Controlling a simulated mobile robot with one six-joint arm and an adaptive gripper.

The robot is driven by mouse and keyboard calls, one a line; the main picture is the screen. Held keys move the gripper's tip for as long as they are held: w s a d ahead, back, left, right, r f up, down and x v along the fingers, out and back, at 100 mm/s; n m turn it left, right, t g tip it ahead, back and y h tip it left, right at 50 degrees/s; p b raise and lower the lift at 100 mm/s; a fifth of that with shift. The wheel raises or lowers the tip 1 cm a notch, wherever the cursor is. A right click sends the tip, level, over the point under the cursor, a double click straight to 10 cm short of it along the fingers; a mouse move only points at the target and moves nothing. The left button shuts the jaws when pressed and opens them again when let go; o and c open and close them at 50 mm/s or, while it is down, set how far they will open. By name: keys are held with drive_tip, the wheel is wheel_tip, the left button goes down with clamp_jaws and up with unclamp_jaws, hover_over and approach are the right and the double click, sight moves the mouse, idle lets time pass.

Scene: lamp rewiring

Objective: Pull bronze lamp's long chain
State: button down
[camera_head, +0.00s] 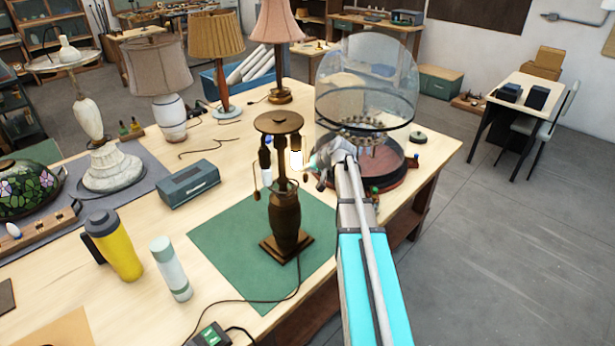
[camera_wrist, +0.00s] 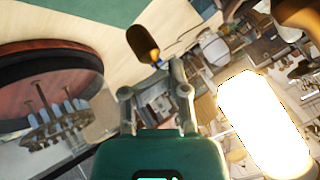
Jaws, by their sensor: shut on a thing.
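The bronze lamp (camera_head: 287,222) stands upright on the green mat (camera_head: 228,250). Its right bulb (camera_head: 297,160) glows and shows large and white in the wrist view (camera_wrist: 262,125). A small bronze pull (camera_head: 256,196) hangs at the lamp's left side. My gripper (camera_head: 320,166) is at the lamp's right side, beside the lit bulb. In the wrist view my gripper (camera_wrist: 160,68) is shut on a pull chain, with a bronze chain end (camera_wrist: 142,43) showing just beyond the fingertips. The chain itself is too thin to follow, and its length cannot be told.
A glass dome (camera_head: 365,90) over a dark red round base (camera_head: 385,178) stands close behind my gripper. A blue-grey box (camera_head: 189,184), a yellow flask (camera_head: 115,245) and a pale bottle (camera_head: 170,269) stand left of the lamp. Several other lamps stand farther back. The table's right edge is near my arm.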

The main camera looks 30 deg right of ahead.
sight(307, 174)
drive_tip(key=shift+r+p, duration=1.85)
drive_tip(key=shift+r, duration=0.3)
idle(0.5)
drive_tip(key=c, duration=1.1)
unclamp_jaws()
drive_tip(key=shift+c, duration=0.2)
clamp_jaws()
